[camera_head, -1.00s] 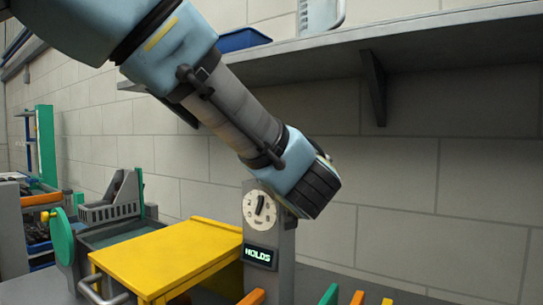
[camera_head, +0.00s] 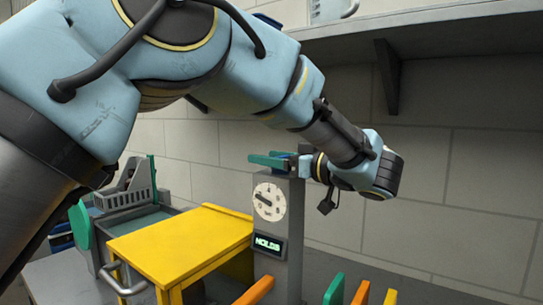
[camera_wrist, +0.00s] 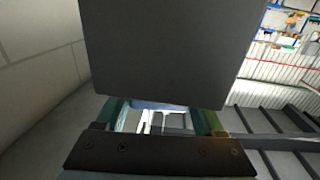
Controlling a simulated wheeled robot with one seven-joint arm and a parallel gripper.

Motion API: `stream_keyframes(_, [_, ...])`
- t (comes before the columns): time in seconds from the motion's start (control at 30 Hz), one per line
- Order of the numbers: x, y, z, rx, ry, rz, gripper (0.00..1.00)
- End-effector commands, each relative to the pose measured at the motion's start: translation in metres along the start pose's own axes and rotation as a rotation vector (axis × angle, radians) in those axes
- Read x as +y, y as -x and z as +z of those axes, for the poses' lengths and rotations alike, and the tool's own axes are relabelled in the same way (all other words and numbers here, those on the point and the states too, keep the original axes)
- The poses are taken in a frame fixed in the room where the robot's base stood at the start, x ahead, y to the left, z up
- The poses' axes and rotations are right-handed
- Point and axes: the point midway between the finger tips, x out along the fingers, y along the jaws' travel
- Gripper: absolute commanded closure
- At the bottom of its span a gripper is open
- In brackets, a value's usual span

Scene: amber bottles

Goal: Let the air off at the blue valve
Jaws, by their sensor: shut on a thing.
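A grey post carries a round pale dial (camera_head: 269,202) with a dark pointer and a lit display (camera_head: 268,245) that seems to read HOLDS. The blue valve (camera_head: 284,156) is at the top of the post, only partly visible among my fingers. My gripper (camera_head: 271,161) comes in from the right with its green fingers at the post's top, shut on the blue valve. In the wrist view, a strip of blue (camera_wrist: 158,105) shows between my two green fingers. A large dark grey block there hides the fingertips.
A yellow table (camera_head: 180,245) stands left of the post, with a grey tank-like unit and a green disc (camera_head: 79,224) beyond. Orange, green and yellow upright pieces (camera_head: 361,293) stand at the front right. A grey shelf (camera_head: 450,35) hangs above on the wall.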

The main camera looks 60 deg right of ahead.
Motion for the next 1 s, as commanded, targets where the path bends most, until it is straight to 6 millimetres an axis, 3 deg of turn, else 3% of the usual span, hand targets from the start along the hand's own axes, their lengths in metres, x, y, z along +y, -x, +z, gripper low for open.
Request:
stream_keyframes(0.47, [-0.0004,-0.0013,-0.003,0.005,0.005,-0.016,0.86])
stream_keyframes(0.5, [-0.0004,-0.0013,-0.0031,0.005,0.005,-0.016,0.28])
stream_keyframes(0.77, [-0.0004,-0.0008,-0.0017,0.003,0.003,-0.015,0.0])
stream_keyframes(1.0, [-0.0002,0.0006,-0.0007,0.002,0.002,-0.014,0.0])
